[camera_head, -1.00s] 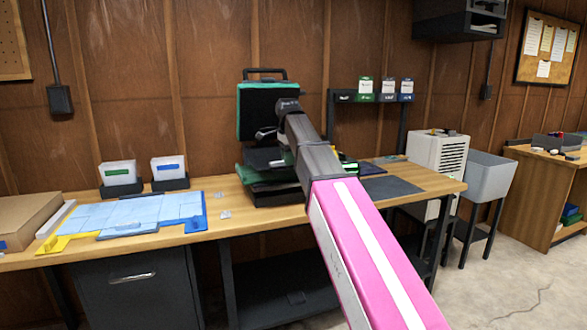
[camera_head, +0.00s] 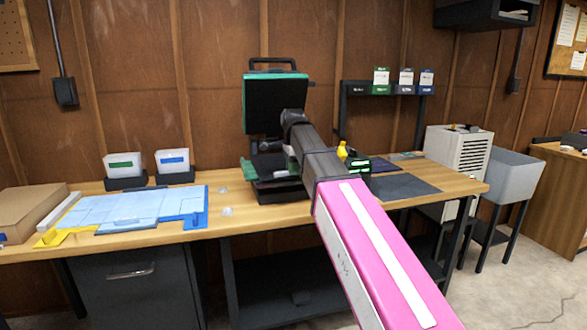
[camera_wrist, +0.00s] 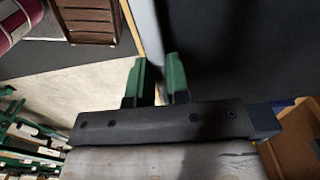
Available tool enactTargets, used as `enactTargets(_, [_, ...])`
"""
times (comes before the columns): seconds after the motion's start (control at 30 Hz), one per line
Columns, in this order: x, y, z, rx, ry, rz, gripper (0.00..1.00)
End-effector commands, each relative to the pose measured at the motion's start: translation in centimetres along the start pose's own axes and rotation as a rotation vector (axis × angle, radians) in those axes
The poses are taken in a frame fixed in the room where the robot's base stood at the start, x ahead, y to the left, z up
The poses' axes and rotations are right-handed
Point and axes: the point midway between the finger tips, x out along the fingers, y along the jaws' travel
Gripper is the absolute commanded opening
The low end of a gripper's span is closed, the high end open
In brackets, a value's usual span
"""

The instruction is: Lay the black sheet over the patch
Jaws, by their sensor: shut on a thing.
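My gripper shows in the wrist view (camera_wrist: 160,82), its two green fingers close together on the edge of a broad dark sheet, which I take to be the black sheet (camera_wrist: 240,50). In the head view my arm reaches to the press, and its fingertips are too small and dark to make out. A black upright panel with a green top edge (camera_head: 272,104) stands behind my wrist. I cannot tell whether this panel is the sheet or the press's raised plate. Below it is the dark press bed (camera_head: 272,192), with green cloth (camera_head: 248,171) at its left. I cannot make out the patch.
A dark grey mat (camera_head: 405,187) lies right of the press. A yellow bottle (camera_head: 342,150) and a rack with labelled boxes (camera_head: 385,88) are behind my arm.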

Motion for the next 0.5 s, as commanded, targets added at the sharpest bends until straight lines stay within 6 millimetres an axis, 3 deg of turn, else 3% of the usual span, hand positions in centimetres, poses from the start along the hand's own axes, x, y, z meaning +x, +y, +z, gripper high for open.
enactTargets(0.17, [0.52,0.02,-0.02,0.000,0.000,0.000,0.00])
enactTargets(0.2, [0.53,0.01,-0.02,0.000,0.000,0.000,0.23])
enactTargets(0.27, [0.50,0.00,-0.02,0.000,0.000,0.000,0.42])
enactTargets(0.5, [0.48,0.01,-0.02,0.000,0.000,0.000,0.42])
